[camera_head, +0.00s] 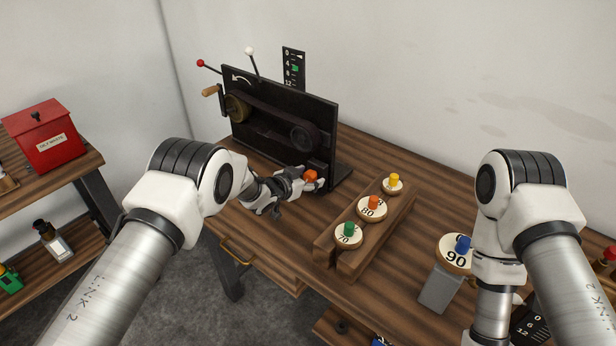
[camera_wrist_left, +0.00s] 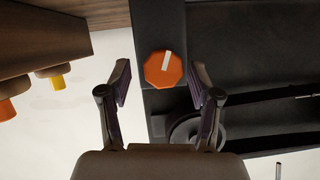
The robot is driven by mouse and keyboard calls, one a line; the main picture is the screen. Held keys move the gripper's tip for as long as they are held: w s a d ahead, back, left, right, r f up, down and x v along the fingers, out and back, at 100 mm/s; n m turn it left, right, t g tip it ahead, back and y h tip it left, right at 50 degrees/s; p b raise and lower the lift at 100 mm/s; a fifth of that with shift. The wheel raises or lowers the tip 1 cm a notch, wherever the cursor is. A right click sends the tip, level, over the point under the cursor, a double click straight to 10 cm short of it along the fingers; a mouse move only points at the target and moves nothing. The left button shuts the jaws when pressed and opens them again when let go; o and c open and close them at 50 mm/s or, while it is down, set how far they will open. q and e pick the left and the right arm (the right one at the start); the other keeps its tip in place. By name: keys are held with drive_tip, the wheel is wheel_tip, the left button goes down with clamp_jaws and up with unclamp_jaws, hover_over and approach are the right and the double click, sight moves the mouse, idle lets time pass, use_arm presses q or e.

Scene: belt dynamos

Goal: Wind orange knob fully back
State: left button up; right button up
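The orange knob (camera_head: 310,176) sits low at the right end of the black belt machine (camera_head: 322,115). In the left wrist view the knob (camera_wrist_left: 163,68) is eight-sided with a white pointer line, on the machine's dark post. My left gripper (camera_head: 290,186) is at the knob. In the left wrist view its two fingers (camera_wrist_left: 162,85) are spread apart, one on each side of the knob, with visible gaps. My right arm (camera_head: 505,225) comes in from the right; its gripper is hidden behind the arm or out of frame.
A wooden block (camera_head: 388,226) with several numbered discs and coloured pegs stands right of the machine. A disc marked 90 (camera_head: 455,252) sits on a grey stand. A red box (camera_head: 43,136) is on the left shelf. The table front has bare room.

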use_arm(q)
drive_tip(key=shift+s+a, duration=0.1)
drive_tip(key=shift+s, duration=0.05)
drive_tip(key=c, duration=0.5)
drive_tip(key=shift+a, duration=0.15)
drive_tip(key=c, duration=0.5)
drive_tip(key=shift+f, duration=0.15)
drive_tip(key=n+b, duration=0.1)
drive_tip(key=n+g+h+b, duration=0.1)
drive_tip(key=shift+a+f+n+h, duration=0.1)
drive_tip(key=shift+f+n+h, duration=0.1)
drive_tip(key=shift+n+h, duration=0.1)
drive_tip(key=shift+n+g+h+b, duration=0.4)
drive_tip(key=shift+n+h+b, duration=0.2)
drive_tip(key=shift+n+b, duration=0.45)
